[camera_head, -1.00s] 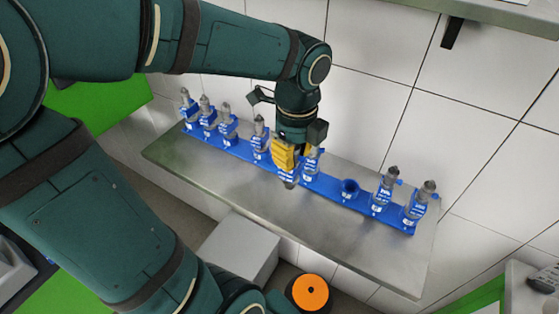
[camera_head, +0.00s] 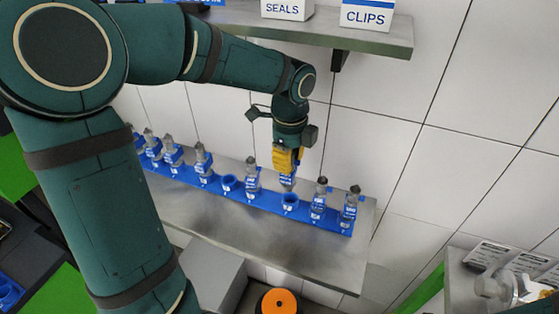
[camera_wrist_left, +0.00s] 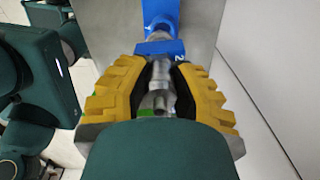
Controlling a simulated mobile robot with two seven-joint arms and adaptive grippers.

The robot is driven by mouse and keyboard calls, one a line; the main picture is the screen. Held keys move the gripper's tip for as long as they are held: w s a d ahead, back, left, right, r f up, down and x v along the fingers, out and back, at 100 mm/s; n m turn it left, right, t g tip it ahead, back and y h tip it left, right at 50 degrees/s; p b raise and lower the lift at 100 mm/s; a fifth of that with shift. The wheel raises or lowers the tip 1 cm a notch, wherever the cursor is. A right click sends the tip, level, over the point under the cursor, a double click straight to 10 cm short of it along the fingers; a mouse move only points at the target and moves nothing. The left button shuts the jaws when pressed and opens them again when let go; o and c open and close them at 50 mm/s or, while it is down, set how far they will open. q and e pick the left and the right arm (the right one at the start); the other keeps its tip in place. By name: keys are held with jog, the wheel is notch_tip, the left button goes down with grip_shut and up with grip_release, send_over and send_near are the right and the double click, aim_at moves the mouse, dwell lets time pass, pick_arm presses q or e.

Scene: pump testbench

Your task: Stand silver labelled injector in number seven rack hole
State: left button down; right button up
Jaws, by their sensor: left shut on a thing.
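My left gripper (camera_head: 287,166) has yellow fingers and points down. It is shut on a silver injector (camera_head: 288,181), whose lower end shows below the fingers with a blue-and-white label. This end is just above an empty blue cup (camera_head: 290,202) in the rack; I cannot tell whether it has entered. In the left wrist view the silver injector (camera_wrist_left: 159,90) sits between the yellow fingers (camera_wrist_left: 160,92). The blue rack (camera_head: 268,201) holds several similar injectors upright. Its cup numbers are too small to read in the head view.
An injector (camera_head: 252,172) stands left of the held one, another (camera_head: 319,198) to the right. An empty cup (camera_head: 229,183) is further left. A metal shelf (camera_head: 330,36) with SEALS (camera_head: 287,9) and CLIPS (camera_head: 366,15) boxes is above. The bench (camera_head: 250,238) is clear in front.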

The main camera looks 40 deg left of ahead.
aim_at(291, 178)
pick_arm(q)
jog(key=shift+w+d, duration=0.2)
jog(key=shift+w, duration=0.1)
jog(key=shift+f, duration=0.15)
jog(key=shift+f+b, duration=1.2)
jog(key=shift+p, duration=0.4)
dwell(0.4)
jog(key=shift+f+b, duration=1.05)
jog(key=shift+f, duration=0.75)
dwell(0.8)
jog(key=c, duration=0.8)
grip_release()
jog(key=shift+c, duration=0.2)
